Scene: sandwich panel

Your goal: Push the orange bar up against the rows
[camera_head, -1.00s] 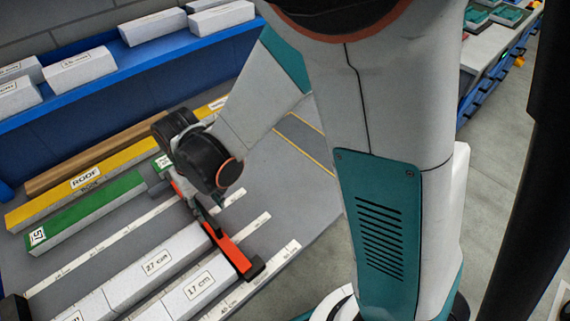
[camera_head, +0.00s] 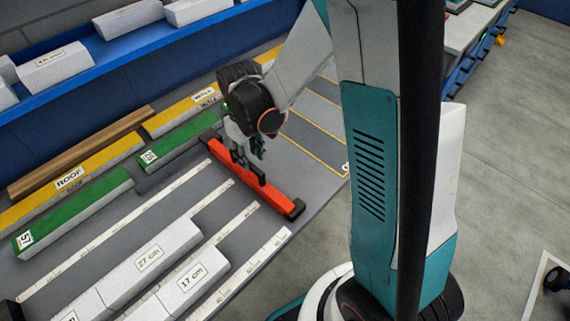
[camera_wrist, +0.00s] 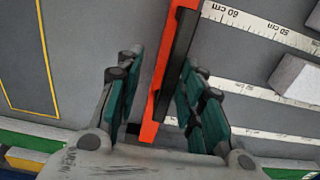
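The orange bar (camera_head: 250,182) with black end caps lies across the ends of the measuring strips. It is to the right of the white blocks marked 27 cm (camera_head: 152,255) and 17 cm (camera_head: 189,280), with a clear gap between. My gripper (camera_head: 250,152) is low over the bar's middle. In the wrist view the orange bar (camera_wrist: 161,110) and its black grip (camera_wrist: 179,65) lie between the two teal fingers of my gripper (camera_wrist: 165,105). The fingers are apart, with a gap on the left side; the right finger is close to or touching the black grip.
Green bars (camera_head: 75,212), yellow bars (camera_head: 105,158) and a wooden bar (camera_head: 80,155) lie behind the strips. A blue shelf with white blocks (camera_head: 58,68) runs along the back. Grey panel with yellow lines (camera_head: 312,140) is free right of the bar.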

